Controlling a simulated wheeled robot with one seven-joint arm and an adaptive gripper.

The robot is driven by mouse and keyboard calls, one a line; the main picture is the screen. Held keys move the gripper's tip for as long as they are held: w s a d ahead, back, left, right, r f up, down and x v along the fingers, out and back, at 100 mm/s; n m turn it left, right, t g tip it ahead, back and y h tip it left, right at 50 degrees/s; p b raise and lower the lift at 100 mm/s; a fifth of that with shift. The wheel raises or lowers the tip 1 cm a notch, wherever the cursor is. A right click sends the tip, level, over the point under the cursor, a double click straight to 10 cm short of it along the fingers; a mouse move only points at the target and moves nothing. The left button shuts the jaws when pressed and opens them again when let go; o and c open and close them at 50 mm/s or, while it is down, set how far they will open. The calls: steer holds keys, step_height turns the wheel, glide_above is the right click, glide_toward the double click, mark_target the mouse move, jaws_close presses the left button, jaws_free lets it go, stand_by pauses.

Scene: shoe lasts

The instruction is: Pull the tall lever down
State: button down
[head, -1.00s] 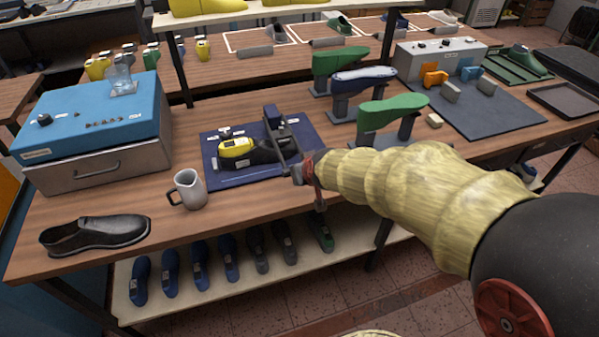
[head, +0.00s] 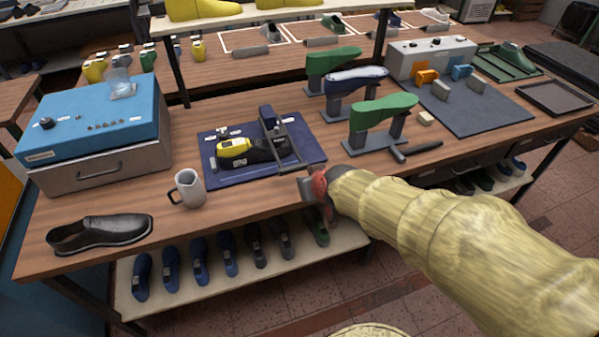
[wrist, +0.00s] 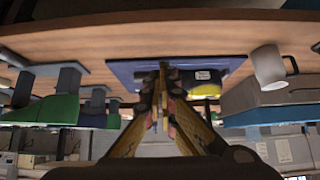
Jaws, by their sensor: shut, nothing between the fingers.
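A dark clamp fixture with a tall blue-topped post (head: 267,117) and a dark bar (head: 289,155) slanting towards the bench front stands on a blue mat (head: 217,182). I cannot tell which part is the tall lever. A black and yellow shoe last (head: 235,148) lies in the fixture; its yellow part also shows in the wrist view (wrist: 206,90). My gripper (head: 306,188) is shut and empty at the bench's front edge, just in front of the bar's near end and seemingly apart from it. In the upside-down wrist view its fingers (wrist: 164,78) are together before the mat, hiding most of the fixture.
A grey mug (head: 188,188) and a black shoe (head: 100,233) stand left of the mat. Green and blue lasts on stands (head: 375,122) and a dark tool (head: 415,151) lie right. A blue box (head: 90,120) is at the left. Bare wood lies between mug and shoe.

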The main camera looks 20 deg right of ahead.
steer(key=shift+s, duration=0.8)
steer(key=s+a+f+g, duration=0.1)
steer(key=s+f+g, duration=0.15)
steer(key=s, duration=0.25)
steer(key=s+r, duration=1.2)
steer(key=s, duration=0.2)
steer(key=shift+a+g, duration=0.35)
steer(key=shift+r, duration=0.1)
stand_by(2.4)
